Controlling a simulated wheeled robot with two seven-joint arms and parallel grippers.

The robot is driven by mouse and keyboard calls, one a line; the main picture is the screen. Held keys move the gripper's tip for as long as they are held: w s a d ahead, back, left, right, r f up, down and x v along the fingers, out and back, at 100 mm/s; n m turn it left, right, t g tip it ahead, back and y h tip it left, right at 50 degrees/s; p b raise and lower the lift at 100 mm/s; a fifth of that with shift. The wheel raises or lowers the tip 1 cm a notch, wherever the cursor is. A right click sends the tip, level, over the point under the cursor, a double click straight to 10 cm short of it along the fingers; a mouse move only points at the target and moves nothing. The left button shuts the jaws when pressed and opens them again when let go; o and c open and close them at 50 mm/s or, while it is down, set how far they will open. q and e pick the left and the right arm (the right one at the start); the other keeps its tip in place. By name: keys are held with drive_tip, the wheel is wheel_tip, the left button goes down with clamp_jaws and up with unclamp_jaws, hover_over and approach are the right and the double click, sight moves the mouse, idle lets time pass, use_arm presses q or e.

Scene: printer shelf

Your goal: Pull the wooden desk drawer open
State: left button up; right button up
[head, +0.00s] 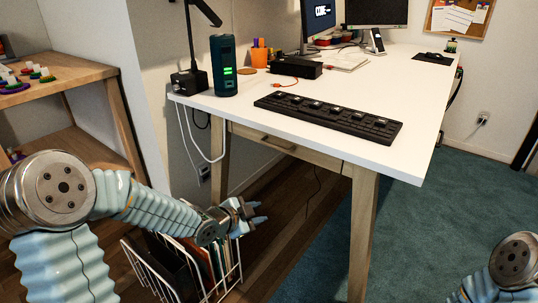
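The wooden desk drawer (287,146) sits under the white desk top, between the wooden legs. Its front looks flush with the frame, with a dark handle (277,141) on it. My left gripper (262,212) is below and in front of the drawer, apart from it, over the file rack. Its fingers are spread with nothing between them. Of my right arm only a part shows at the bottom right corner; its gripper is out of view.
The white desk (425,145) carries a black keyboard (330,117), a dark teal cylinder (223,66) and a lamp. A white wire rack (143,270) with folders stands on the floor under my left gripper. A wooden shelf (75,72) is at left. Teal carpet is clear at right.

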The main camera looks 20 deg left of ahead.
use_arm(q)
drive_tip(key=w+a+r+m+t+b, duration=0.1)
drive_tip(key=a+r+m+t, duration=0.1)
drive_tip(key=r+m, duration=0.45)
drive_tip(key=a+r+m+t, duration=0.2)
drive_tip(key=r+m, duration=0.1)
drive_tip(key=r, duration=0.7)
drive_tip(key=b+x, duration=0.2)
drive_tip(key=x, duration=1.1)
drive_tip(key=shift+w+f, duration=0.2)
drive_tip(key=shift+w, duration=0.05)
clamp_jaws()
drive_tip(key=shift+b, duration=0.3)
